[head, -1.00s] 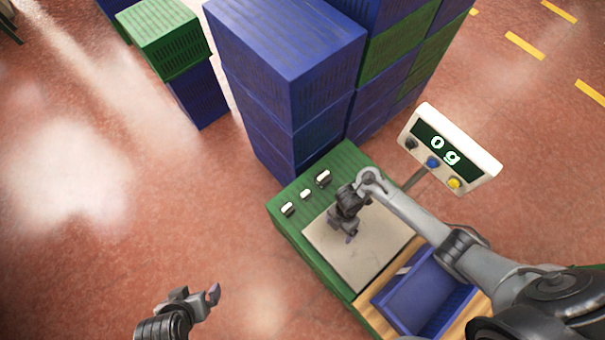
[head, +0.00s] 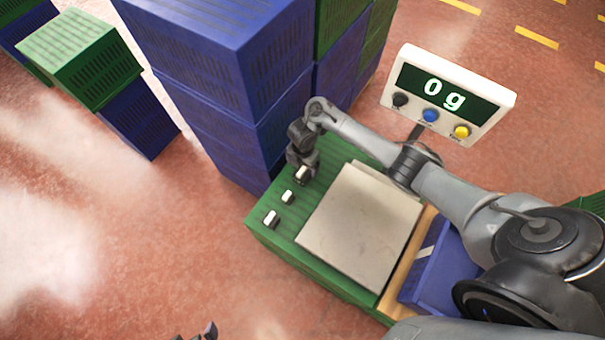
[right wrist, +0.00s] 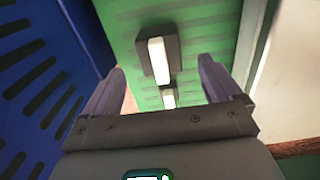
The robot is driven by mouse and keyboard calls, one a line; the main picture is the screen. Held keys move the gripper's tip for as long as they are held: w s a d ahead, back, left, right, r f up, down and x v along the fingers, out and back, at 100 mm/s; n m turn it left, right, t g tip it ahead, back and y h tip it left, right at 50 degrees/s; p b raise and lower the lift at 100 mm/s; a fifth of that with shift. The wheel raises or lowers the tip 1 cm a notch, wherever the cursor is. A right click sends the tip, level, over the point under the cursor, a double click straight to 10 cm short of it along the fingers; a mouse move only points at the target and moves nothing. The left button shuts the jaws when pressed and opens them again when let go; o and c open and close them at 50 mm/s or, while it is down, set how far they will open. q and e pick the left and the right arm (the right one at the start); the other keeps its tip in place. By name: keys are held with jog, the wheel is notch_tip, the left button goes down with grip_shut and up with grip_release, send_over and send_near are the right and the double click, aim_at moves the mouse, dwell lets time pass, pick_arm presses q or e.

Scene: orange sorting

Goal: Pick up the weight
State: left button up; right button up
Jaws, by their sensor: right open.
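Three dark weights with white tops stand in a row on the green crate top (head: 328,160). The near weight (head: 271,219) and the middle weight (head: 287,197) are clear; the far weight (head: 302,175) is partly covered by my right gripper (head: 301,170). In the right wrist view my right gripper (right wrist: 160,82) is open, with a finger at either side. A larger weight (right wrist: 157,57) lies ahead between the fingers, and a smaller one (right wrist: 168,98) shows below it in the picture. My left gripper (head: 202,333) is mostly cut off at the bottom edge.
A tall blue crate stack (head: 225,75) stands close behind the weights. The pale scale plate (head: 360,225) is bare. The scale display (head: 445,92) reads 0 g. A blue bin (head: 437,270) stands right of the plate, partly behind my right arm.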

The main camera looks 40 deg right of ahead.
aim_at(302, 169)
jog(key=shift+f+b, duration=0.3)
jog(key=shift+f, duration=0.6)
notch_tip(302, 169, down, 5)
jog(key=b, duration=0.3)
jog(key=shift+a+r, duration=0.1)
jog(key=shift+r, duration=0.05)
jog(key=shift+c, duration=0.6)
grip_shut()
jog(key=shift+r, duration=0.1)
